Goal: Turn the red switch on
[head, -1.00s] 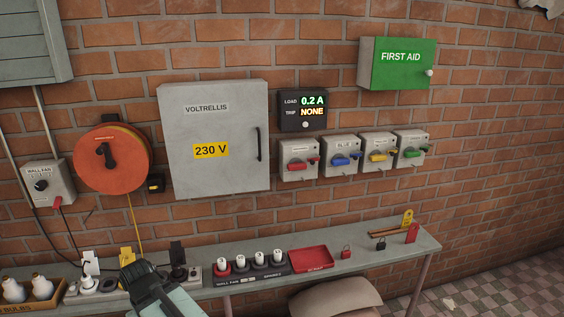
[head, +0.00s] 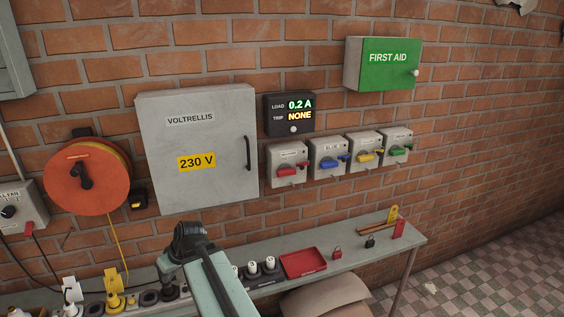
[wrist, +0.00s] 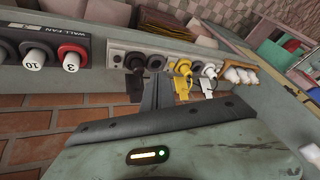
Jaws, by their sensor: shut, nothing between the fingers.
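The red switch (head: 288,172) is a red handle on the leftmost of several grey boxes on the brick wall, right of the grey 230 V cabinet. Its handle looks roughly horizontal, with a small red piece at its right side. My gripper (head: 188,232) is in front of and below the cabinet, over the bench, to the left of and lower than the red switch. It is shut, empty and apart from the switch. In the wrist view the dark shut fingers (wrist: 158,90) point toward the bench sockets, and the red switch is not in view.
Blue (head: 329,162), yellow (head: 366,157) and green (head: 399,151) switches sit right of the red one. A display (head: 290,113) above reads 0.2 A and NONE. The bench (head: 345,236) below holds a red tray (head: 303,263), padlocks and plugs. The wall before the switches is clear.

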